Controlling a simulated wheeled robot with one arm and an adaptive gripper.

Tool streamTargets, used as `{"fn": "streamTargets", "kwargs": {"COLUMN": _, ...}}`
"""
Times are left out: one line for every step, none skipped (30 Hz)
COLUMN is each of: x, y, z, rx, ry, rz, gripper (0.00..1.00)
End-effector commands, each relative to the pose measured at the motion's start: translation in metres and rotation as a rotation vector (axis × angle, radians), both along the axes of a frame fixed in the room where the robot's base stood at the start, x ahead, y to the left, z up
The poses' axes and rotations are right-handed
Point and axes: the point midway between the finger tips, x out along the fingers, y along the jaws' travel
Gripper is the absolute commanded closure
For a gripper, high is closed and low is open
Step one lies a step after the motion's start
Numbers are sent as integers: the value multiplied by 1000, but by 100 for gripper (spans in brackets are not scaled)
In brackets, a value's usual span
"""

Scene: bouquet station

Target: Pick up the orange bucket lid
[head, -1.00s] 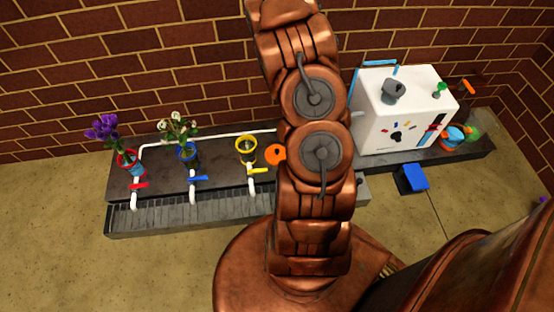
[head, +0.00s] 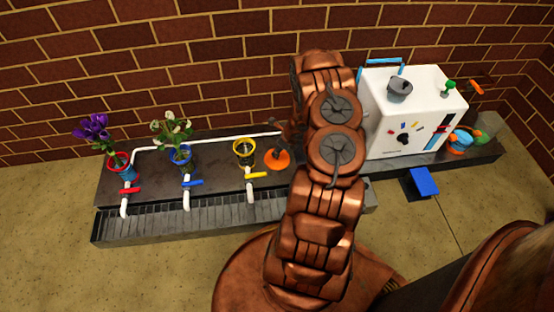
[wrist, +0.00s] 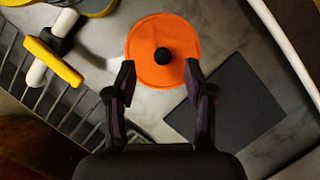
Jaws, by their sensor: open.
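The orange bucket lid (wrist: 183,35) lies flat on the dark counter. It is a round disc with a black knob in its middle. In the wrist view my gripper (wrist: 160,75) is open, with its two dark fingers spread below the knob and reaching over the lid's near edge. The fingers hold nothing.
A yellow bucket (head: 244,146) stands left of the lid, with a yellow-handled tap (wrist: 54,62) in front. Blue (head: 180,150) and red (head: 121,172) buckets hold flowers farther left. A white machine (head: 412,115) stands right. A white pipe (head: 215,139) runs behind.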

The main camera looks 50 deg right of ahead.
Motion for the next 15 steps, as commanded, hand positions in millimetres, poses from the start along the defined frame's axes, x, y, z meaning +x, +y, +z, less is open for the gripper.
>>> {"fn": "streamTargets", "kwargs": {"x": 2, "y": 1, "z": -5, "rx": 1, "ry": 0, "rz": -1, "gripper": 47}}
{"fn": "streamTargets", "kwargs": {"x": 2, "y": 1, "z": -7, "rx": 1, "ry": 0, "rz": -1, "gripper": 47}}
{"fn": "streamTargets", "kwargs": {"x": 3, "y": 0, "z": -9, "rx": 1, "ry": 0, "rz": -2, "gripper": 47}}
{"fn": "streamTargets", "kwargs": {"x": 3, "y": 0, "z": -10, "rx": 0, "ry": 0, "rz": -2, "gripper": 47}}
{"fn": "streamTargets", "kwargs": {"x": 3, "y": 0, "z": -11, "rx": 0, "ry": 0, "rz": -2, "gripper": 47}}
{"fn": "streamTargets", "kwargs": {"x": 4, "y": 0, "z": -12, "rx": 0, "ry": 0, "rz": -2, "gripper": 47}}
{"fn": "streamTargets", "kwargs": {"x": 4, "y": 0, "z": -14, "rx": -1, "ry": 0, "rz": -3, "gripper": 47}}
{"fn": "streamTargets", "kwargs": {"x": 5, "y": 0, "z": -16, "rx": -1, "ry": 0, "rz": -3, "gripper": 47}}
{"fn": "streamTargets", "kwargs": {"x": 5, "y": -1, "z": -19, "rx": -1, "ry": 0, "rz": -3, "gripper": 47}}
{"fn": "streamTargets", "kwargs": {"x": 6, "y": -1, "z": -23, "rx": -1, "ry": 0, "rz": -3, "gripper": 47}}
{"fn": "streamTargets", "kwargs": {"x": 7, "y": -1, "z": -26, "rx": -2, "ry": 1, "rz": -3, "gripper": 47}}
{"fn": "streamTargets", "kwargs": {"x": 8, "y": -1, "z": -31, "rx": -2, "ry": 1, "rz": -3, "gripper": 47}}
{"fn": "streamTargets", "kwargs": {"x": 9, "y": -1, "z": -35, "rx": -2, "ry": 1, "rz": -3, "gripper": 47}}
{"fn": "streamTargets", "kwargs": {"x": 9, "y": -1, "z": -40, "rx": -1, "ry": 1, "rz": -3, "gripper": 47}}
{"fn": "streamTargets", "kwargs": {"x": 10, "y": 0, "z": -45, "rx": -1, "ry": 2, "rz": -1, "gripper": 47}}
